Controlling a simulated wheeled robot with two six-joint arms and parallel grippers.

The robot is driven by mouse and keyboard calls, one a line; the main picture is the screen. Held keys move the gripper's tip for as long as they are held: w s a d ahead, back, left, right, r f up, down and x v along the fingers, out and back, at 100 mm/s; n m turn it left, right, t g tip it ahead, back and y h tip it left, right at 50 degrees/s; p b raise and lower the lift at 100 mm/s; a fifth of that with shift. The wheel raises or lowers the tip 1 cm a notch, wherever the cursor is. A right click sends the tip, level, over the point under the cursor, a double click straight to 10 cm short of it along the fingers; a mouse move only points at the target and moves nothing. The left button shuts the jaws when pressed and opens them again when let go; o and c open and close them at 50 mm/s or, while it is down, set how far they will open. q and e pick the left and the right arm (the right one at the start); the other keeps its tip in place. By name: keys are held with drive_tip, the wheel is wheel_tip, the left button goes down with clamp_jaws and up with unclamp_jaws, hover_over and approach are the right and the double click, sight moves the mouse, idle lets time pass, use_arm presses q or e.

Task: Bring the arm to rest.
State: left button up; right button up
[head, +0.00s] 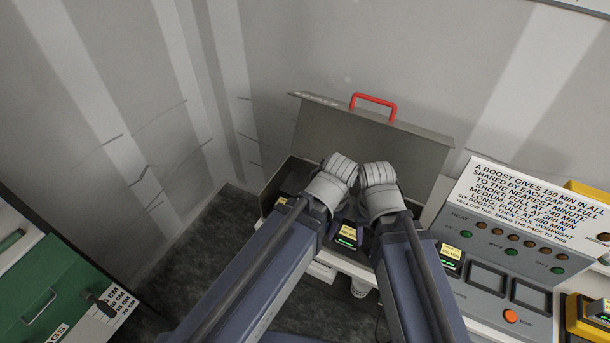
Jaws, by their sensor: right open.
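My two arms reach in from the bottom edge, side by side. My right gripper (377,175) is open in front of the raised lid of the grey case (350,130); I see nothing held in it. My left gripper (341,168) is close beside it on the left, over the case. The view from behind hides its fingertips, so I cannot tell if it is open or shut. The arms hide much of the case's inside.
A red handle (373,104) tops the lid. A pack with a yellow label (347,236) shows between my arms. Right are a control panel (515,262), a printed sign (530,205) and a yellow device (590,318). A green cabinet (55,285) stands left; floor lies between.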

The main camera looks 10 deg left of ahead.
idle(0.5)
use_arm(q)
wheel_tip(320, 180, down, 17)
drive_tip(key=b, duration=1.6)
drive_tip(key=shift+r+b, duration=0.2)
drive_tip(key=shift+b, duration=0.1)
use_arm(e)
wheel_tip(320, 180, down, 17)
drive_tip(key=shift+r, duration=0.2)
